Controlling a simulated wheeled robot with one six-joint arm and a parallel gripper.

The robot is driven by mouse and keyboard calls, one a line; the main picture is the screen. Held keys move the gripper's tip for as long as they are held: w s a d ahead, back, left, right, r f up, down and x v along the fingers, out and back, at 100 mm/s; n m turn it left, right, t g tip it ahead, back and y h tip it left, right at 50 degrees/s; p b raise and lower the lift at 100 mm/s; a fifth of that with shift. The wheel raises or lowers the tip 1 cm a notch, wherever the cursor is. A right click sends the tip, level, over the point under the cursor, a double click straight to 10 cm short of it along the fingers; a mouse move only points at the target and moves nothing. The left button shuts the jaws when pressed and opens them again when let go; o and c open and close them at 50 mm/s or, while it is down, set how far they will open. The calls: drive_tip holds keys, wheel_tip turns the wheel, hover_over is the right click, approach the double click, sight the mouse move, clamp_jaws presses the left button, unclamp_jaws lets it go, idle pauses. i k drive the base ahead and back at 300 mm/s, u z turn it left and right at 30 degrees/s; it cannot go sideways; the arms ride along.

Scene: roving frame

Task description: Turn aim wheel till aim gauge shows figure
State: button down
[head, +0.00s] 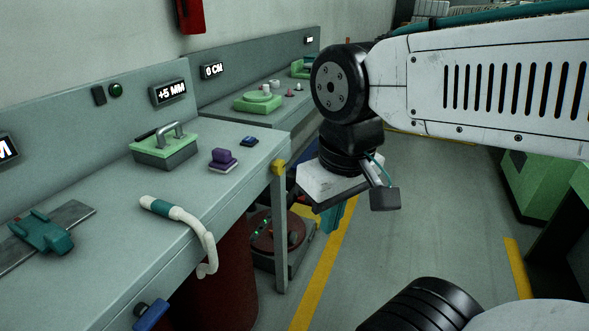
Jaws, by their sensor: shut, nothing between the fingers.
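My gripper (332,216) hangs below my white arm over the aisle, just right of the near bench's corner. It is shut and empty, touching nothing that I can see. A display reading "+5 MM" (169,92) is on the near bench's back panel. A second display reading "0 CM" (212,71) is on the panel beyond. I cannot tell which is the aim gauge. Under the bench end is a round dark red part (271,232) with small green lights, partly hidden by the bench leg. I cannot tell whether it is the aim wheel.
The near bench (110,213) carries a green-topped box with a handle (165,148), a purple block (223,160), a white curved tube with a teal band (188,218) and a teal clamp-like part (42,233). The aisle floor (440,215) is clear. A green cabinet (536,182) stands right.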

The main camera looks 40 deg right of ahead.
sight(277, 167)
drive_tip(key=z, duration=0.55)
drive_tip(key=i, duration=0.85)
drive_tip(key=u, duration=0.15)
